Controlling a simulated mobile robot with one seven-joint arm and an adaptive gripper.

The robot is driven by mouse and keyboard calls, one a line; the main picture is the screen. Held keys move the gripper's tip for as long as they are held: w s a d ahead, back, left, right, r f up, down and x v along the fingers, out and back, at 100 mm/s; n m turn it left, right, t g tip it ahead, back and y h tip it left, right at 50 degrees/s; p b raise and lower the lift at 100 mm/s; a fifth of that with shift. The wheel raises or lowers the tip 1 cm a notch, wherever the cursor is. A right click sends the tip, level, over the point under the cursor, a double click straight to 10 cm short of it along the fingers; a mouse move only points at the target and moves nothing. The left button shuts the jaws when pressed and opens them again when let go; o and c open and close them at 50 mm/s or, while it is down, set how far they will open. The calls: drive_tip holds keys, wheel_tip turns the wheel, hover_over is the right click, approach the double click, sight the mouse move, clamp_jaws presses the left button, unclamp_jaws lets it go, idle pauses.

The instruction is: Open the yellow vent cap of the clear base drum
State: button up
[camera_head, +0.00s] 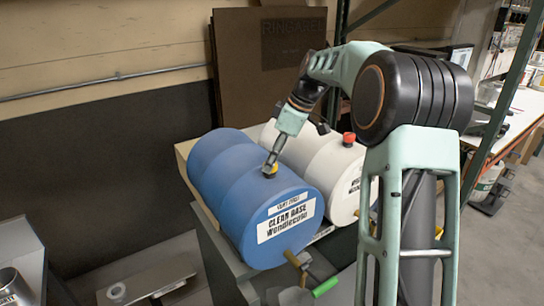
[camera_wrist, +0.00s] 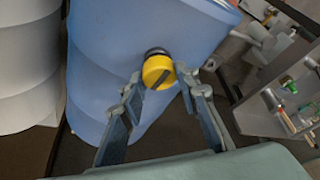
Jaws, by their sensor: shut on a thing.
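The clear base drum (camera_head: 230,185) is blue, lies on its side and has a white label reading "CLEAR BASE" (camera_head: 286,217) on its front end. The yellow vent cap (camera_head: 270,171) sits on top of the drum near that end. In the wrist view the yellow cap (camera_wrist: 158,72) is a round knob with a dark slot across it and a black ring behind it. My gripper (camera_head: 270,166) reaches down onto the cap from above. In the wrist view my gripper's two fingers (camera_wrist: 158,82) stand on either side of the cap and are shut on it.
A white drum (camera_head: 335,170) with a red cap (camera_head: 349,138) lies close beside the blue drum. A tap with a green handle (camera_head: 325,287) is below the drum's front. A brown board (camera_head: 250,60) stands behind. A grey counter (camera_head: 20,255) is at left.

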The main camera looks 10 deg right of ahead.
drive_tip(key=shift+n, duration=0.7)
drive_tip(key=o, duration=1.2)
drive_tip(key=shift+c, duration=0.2)
drive_tip(key=shift+r, duration=0.1)
drive_tip(key=v, duration=1.2)
drive_tip(key=shift+w+d, duration=0.15)
drive_tip(key=shift+w, duration=0.05)
